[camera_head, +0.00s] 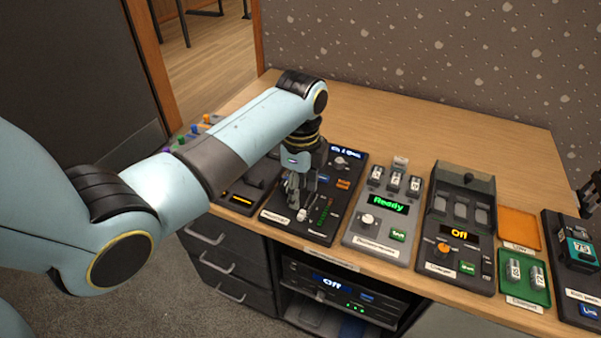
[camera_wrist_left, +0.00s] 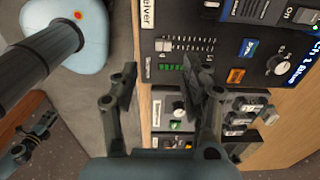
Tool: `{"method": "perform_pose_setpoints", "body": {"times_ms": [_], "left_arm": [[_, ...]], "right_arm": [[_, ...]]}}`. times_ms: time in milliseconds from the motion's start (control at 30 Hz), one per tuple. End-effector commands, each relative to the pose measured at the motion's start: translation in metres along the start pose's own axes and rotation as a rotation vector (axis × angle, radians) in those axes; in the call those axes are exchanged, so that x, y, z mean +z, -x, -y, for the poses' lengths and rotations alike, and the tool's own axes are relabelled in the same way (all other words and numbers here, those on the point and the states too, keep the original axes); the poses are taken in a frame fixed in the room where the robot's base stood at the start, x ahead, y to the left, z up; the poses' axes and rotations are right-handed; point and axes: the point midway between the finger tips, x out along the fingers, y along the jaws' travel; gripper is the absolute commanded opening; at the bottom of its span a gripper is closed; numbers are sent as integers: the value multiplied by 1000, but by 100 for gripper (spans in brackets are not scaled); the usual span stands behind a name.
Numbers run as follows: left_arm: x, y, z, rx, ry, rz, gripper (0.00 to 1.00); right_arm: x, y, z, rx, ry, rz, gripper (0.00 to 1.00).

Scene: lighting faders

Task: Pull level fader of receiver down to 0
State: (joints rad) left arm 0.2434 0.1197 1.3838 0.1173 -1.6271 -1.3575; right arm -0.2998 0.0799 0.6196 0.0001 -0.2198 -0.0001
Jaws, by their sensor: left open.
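The receiver is a dark panel (camera_head: 347,190) on the desk, partly hidden by my left arm in the head view. It also shows in the left wrist view (camera_wrist_left: 200,20), with a white label at its edge. A slider with a tick scale (camera_wrist_left: 187,44) lies on it, with a pale cap-like part at the label end; its exact setting is too small to read. My left gripper (camera_head: 300,190) is over this panel, fingers pointing down. In the left wrist view (camera_wrist_left: 160,80) its fingers are apart, with nothing between them. A dark gripper, apparently my right (camera_wrist_left: 30,145), shows at lower left, jaws unclear.
Right of the receiver stand a grey device reading Ready (camera_head: 378,212), a dark device reading Off (camera_head: 458,230), orange (camera_head: 519,228) and green (camera_head: 530,283) trays, and a punch-like device (camera_head: 577,250). The desk behind (camera_head: 430,130) is bare. A lit unit (camera_head: 340,290) sits below.

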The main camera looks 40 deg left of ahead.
Motion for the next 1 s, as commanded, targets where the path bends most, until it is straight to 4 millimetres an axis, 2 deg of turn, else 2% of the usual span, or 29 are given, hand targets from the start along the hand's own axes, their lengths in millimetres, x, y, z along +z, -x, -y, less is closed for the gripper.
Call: {"method": "perform_pose_setpoints", "body": {"times_ms": [133, 333, 867, 933, 1000], "left_arm": [[1, 28, 0, -3, 1, 1, 46], [0, 46, 0, 1, 1, 1, 46], [0, 47, 0, 1, 1, 1, 46], [1, 43, -3, 6, 1, 2, 46], [3, 28, -13, 26, 1, 6, 46]], "right_arm": [[0, 0, 0, 0, 0, 0, 40], [0, 0, 0, 0, 0, 0, 40], [0, 0, 0, 0, 0, 0, 40], [0, -2, 0, 0, 0, 0, 40], [1, -7, 1, 0, 0, 0, 40]]}}
